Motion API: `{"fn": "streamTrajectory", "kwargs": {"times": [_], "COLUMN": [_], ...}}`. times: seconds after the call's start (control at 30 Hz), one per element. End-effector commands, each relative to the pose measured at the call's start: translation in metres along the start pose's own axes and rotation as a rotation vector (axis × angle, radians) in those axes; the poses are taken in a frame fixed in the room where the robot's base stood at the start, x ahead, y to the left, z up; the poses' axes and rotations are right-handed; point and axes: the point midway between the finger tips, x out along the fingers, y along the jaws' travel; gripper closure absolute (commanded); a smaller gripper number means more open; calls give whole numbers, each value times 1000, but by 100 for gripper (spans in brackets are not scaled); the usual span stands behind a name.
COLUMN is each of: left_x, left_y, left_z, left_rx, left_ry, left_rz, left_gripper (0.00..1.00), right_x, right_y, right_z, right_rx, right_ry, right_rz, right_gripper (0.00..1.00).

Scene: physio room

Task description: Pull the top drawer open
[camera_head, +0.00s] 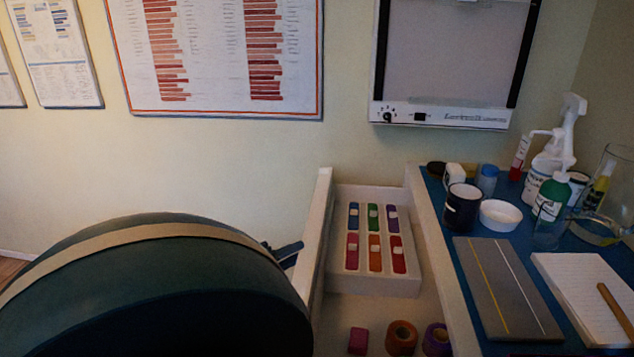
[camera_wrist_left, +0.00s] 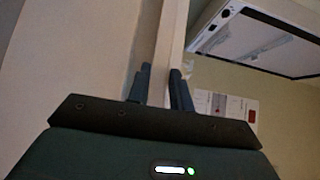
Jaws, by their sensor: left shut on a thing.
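The top drawer (camera_head: 318,250) is pulled out from the white cabinet, with its inside showing from above. Its pale front panel runs along the left side of the opening. My left gripper (camera_head: 286,253) is at the outer side of this front, mostly hidden behind my own dark arm. In the left wrist view its two dark fingers (camera_wrist_left: 160,80) are closed around a pale upright strip of the drawer front (camera_wrist_left: 172,40). The exact contact is hard to see, and no separate handle can be made out. My right gripper is in neither view.
Inside the drawer are a white tray (camera_head: 345,280) of coloured pieces and several tape rolls (camera_head: 401,337). The blue cabinet top (camera_head: 470,325) holds a dark mug (camera_head: 462,207), a white bowl (camera_head: 500,215), bottles (camera_head: 552,195) and notebooks (camera_head: 507,290). A lightbox (camera_head: 450,50) hangs on the wall.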

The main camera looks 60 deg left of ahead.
Motion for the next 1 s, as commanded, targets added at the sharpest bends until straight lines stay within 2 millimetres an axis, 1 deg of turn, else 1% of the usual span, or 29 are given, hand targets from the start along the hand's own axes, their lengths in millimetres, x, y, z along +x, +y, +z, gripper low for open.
{"fn": "streamTrajectory", "kwargs": {"times": [0.03,0.2,0.67,0.7,0.9,1.0], "left_x": [-7,-16,-19,-19,-18,-17], "left_y": [5,5,6,6,4,3], "left_z": [5,14,16,16,16,16], "left_rx": [2,2,2,2,1,1], "left_ry": [-6,-5,-5,-5,-4,-3], "left_rz": [15,15,16,16,11,9], "left_gripper": [100,100,100,76,60,60], "right_x": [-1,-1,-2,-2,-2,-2], "right_y": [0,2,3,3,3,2], "right_z": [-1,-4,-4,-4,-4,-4], "right_rx": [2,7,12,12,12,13], "right_ry": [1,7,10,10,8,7], "right_rz": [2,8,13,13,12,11], "right_gripper": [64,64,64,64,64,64]}}
